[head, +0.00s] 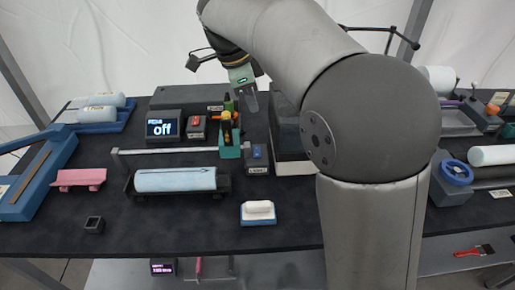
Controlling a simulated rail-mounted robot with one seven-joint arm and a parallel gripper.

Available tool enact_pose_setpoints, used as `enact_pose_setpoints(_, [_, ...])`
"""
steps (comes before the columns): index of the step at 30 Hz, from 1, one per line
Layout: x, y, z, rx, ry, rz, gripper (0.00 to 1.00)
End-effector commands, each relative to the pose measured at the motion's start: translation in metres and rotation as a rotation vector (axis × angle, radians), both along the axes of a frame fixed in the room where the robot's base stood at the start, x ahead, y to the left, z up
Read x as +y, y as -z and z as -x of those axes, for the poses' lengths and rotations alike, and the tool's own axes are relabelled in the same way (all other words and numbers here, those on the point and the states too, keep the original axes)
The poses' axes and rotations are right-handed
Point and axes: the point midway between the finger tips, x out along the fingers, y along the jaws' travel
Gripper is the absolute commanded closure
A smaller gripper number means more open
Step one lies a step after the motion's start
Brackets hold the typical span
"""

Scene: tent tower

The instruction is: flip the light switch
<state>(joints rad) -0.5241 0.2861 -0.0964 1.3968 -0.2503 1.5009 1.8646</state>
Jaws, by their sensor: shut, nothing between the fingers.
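My gripper (251,101) hangs over the back middle of the black table in the head view, pointing down, shut and empty. I cannot tell for certain which thing is the light switch. A small dark box with a red part on top (197,124) stands beside a display reading "off" (164,128), left of my gripper. A small blue-grey box with a label (257,155) stands on the table below my gripper in the picture. Their fine details are too small to read. My gripper appears apart from both boxes.
A teal holder with upright tools (229,146) stands close to my gripper. A pale-blue roll (175,179) lies on a rack in front. The front table strip (175,230) is mostly clear.

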Motion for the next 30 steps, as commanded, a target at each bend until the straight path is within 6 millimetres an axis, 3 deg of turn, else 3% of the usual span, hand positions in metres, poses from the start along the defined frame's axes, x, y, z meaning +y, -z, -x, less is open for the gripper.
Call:
enact_pose_setpoints(4, [0.013, 0.007, -0.007, -0.027, 0.068, 0.010, 1.00])
enact_pose_setpoints(17, [0.013, 0.009, -0.008, -0.029, 0.079, 0.011, 1.00])
enact_pose_setpoints(23, [0.004, 0.035, -0.009, -0.026, 0.080, 0.012, 1.00])
enact_pose_setpoints(30, [-0.010, 0.085, -0.014, -0.026, 0.079, 0.012, 1.00])
